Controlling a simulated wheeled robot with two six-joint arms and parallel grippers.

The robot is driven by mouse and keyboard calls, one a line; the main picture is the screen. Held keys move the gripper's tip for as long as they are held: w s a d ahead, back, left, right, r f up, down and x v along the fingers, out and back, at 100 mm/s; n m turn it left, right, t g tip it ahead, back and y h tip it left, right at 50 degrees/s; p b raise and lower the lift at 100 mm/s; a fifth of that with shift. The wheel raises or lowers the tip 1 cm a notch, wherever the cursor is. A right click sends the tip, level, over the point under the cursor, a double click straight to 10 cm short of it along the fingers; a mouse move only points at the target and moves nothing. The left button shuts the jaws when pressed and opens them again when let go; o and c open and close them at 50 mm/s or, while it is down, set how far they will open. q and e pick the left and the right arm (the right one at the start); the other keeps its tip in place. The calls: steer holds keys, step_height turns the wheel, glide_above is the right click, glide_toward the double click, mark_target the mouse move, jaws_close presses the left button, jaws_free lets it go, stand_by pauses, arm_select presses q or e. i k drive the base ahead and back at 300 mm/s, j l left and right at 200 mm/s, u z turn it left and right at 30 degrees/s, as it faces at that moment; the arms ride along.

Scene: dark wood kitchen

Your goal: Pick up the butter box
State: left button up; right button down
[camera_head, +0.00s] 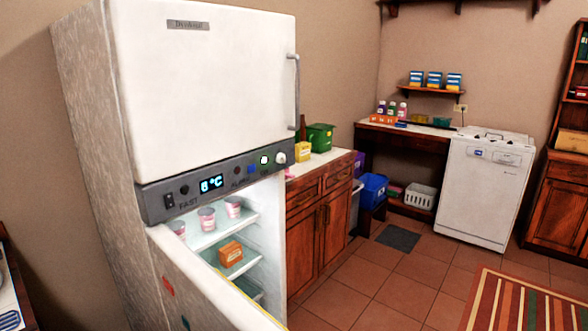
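A small orange-brown box (230,253) with a pale label, which looks like the butter box, sits on a middle shelf inside the white fridge (210,90). The label is too small to read. The fridge's lower door (205,285) stands open and its edge crosses in front of the lower shelves, hiding part of the inside. Several pink and white cups (207,219) stand on the shelf above the box. Neither of my grippers is in view.
Right of the fridge is a wooden cabinet (318,215) with a yellow box (303,151) and a green bin (320,136) on top. A white appliance (484,188) stands further back. The tiled floor (375,280) before the cabinet is clear; a striped rug (520,302) lies at right.

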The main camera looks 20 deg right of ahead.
mark_target(303, 149)
steer(key=z, duration=0.9)
steer(key=i+l+z, duration=0.15)
steer(key=l, duration=0.35)
steer(key=i+l+z, duration=0.2)
steer(key=l, duration=0.25)
steer(key=i+l+z, duration=0.15)
steer(key=l, duration=0.3)
steer(key=i+l+z, duration=0.15)
steer(key=i+l, duration=0.3)
steer(key=i, duration=0.4)
steer(key=i+l+u, duration=0.1)
steer(key=i, duration=0.5)
steer(key=i+l+u, duration=0.1)
steer(key=i, duration=0.45)
steer(key=i+u, duration=0.25)
steer(key=i, duration=0.4)
steer(key=i+u, duration=0.25)
steer(key=i, duration=0.4)
steer(key=i+l+u, duration=0.2)
steer(key=i, duration=0.4)
